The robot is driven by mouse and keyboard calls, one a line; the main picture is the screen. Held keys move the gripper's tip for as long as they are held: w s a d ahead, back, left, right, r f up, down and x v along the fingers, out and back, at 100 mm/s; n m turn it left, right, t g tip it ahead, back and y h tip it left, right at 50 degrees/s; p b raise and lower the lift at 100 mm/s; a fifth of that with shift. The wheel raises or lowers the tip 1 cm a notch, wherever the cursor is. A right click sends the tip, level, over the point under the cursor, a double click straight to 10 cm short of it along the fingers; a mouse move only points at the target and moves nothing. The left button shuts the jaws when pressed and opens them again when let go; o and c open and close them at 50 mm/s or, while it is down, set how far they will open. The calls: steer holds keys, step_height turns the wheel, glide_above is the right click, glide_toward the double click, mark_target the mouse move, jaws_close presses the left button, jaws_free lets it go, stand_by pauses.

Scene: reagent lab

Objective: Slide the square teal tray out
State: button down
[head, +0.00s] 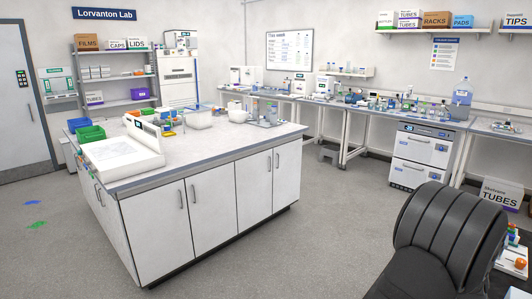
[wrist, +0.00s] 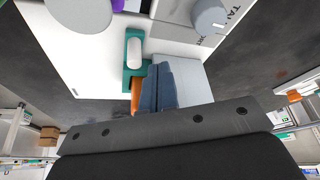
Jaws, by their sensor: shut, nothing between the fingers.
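In the wrist view, a teal piece (wrist: 128,74) lies on a white surface, with a white rounded item (wrist: 134,53) on it. It looks like the teal tray, but its full outline is partly hidden behind my gripper, so I cannot tell if it is square. My gripper (wrist: 159,68) shows as two blue-grey fingers pressed together, shut and empty. The fingertips are close to the right edge of the teal piece; I cannot tell if they touch it. In the head view, my dark arm covers the lower right, and neither gripper nor tray can be made out there.
An orange item (wrist: 136,96) is just left of my fingers. A grey round-topped item (wrist: 208,17) and a pale grey block (wrist: 190,79) are to the right. In the head view, the white island (head: 215,210) stands left, with open floor (head: 320,230) beside it.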

steer(key=shift+f, duration=1.65)
steer(key=shift+s+a, duration=1.1)
steer(key=shift+s, duration=0.35)
steer(key=shift+s+a, duration=1.2)
steer(key=shift+a, duration=0.15)
